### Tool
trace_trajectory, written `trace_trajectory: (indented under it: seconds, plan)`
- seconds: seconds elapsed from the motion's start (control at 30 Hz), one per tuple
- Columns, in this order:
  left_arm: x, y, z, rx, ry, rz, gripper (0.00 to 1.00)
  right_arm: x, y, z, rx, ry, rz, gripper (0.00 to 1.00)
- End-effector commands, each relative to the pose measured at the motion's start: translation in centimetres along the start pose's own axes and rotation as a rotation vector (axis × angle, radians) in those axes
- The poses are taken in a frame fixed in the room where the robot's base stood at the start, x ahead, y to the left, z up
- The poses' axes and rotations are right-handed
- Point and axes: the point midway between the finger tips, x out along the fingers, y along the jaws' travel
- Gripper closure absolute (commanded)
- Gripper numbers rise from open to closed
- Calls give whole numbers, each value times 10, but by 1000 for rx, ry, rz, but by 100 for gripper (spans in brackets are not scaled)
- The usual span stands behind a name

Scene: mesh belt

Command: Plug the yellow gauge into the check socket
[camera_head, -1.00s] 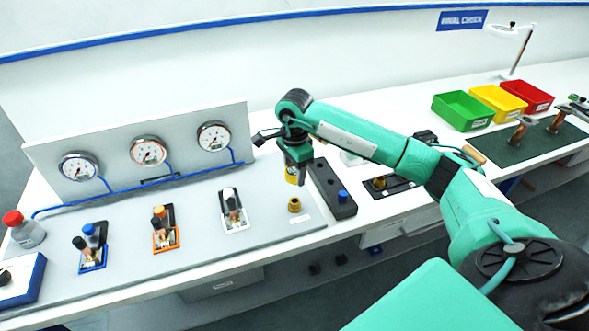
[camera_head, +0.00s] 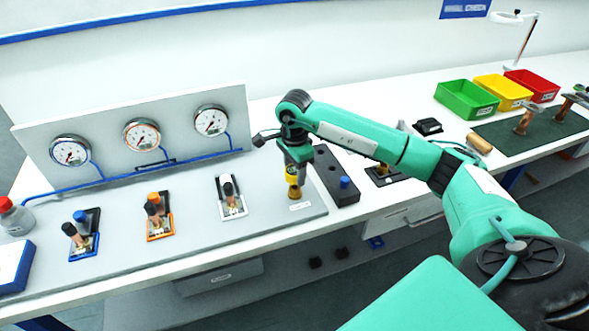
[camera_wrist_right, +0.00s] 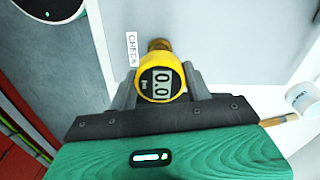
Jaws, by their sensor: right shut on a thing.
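My right gripper (camera_head: 293,170) is shut on the yellow gauge (camera_head: 292,178), which hangs upright with its dark lower part over the brass check socket (camera_head: 295,193). In the right wrist view the gauge (camera_wrist_right: 161,78) sits between the fingers of the gripper (camera_wrist_right: 160,92), its display reading 0.0. The brass of the socket (camera_wrist_right: 159,44) shows just beyond the gauge, beside the CHECK label (camera_wrist_right: 132,49). The gauge hides most of the joint, so I cannot tell whether it is seated or only close above. My left gripper is not in view.
A black block (camera_head: 333,176) with a blue knob stands right of the socket. A white-framed valve station (camera_head: 230,199) stands to its left, with orange and blue ones farther left. A gauge panel (camera_head: 180,140) rises behind. Bins stand at the far right.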

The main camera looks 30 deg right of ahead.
Motion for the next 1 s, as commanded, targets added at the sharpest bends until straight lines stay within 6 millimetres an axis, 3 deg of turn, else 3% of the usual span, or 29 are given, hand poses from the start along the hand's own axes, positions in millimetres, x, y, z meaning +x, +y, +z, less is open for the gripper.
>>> trace_trajectory:
  seconds: [1.0]
  plan:
    - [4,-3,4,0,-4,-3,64,-1,0,0,0,0,0,77]
